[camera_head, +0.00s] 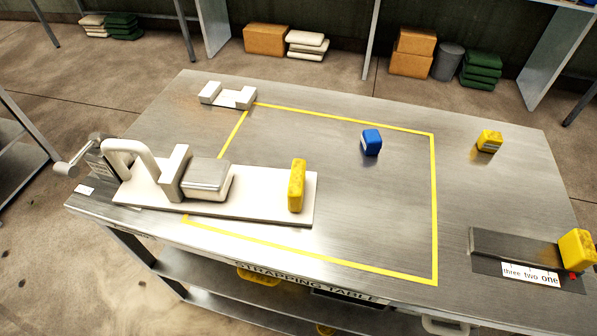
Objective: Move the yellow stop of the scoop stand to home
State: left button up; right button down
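Two yellow stop-like blocks show, and I cannot tell which belongs to the scoop stand. One yellow block (577,250) stands at the right end of a dark, low rail (510,245) at the table's right edge. A label strip (530,274) in front of this rail reads "three two one", with a small red mark near the block. The other yellow block (297,186) stands upright near the right end of a white base plate (258,207) at the left. I see no "home" mark. Neither of my grippers is in view.
The white plate also carries a grey-topped block (207,174), a curved handle and a crank (75,165). A blue block (371,142), a smaller yellow block (489,141) and a white bracket (229,96) stand on the metal table (330,240). The middle, within yellow lines, is mostly clear.

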aim_at(296, 189)
jog(key=k+l+z, duration=0.45)
jog(key=k, duration=0.15)
jog(key=k+l+z, duration=0.5)
jog(key=k, duration=0.05)
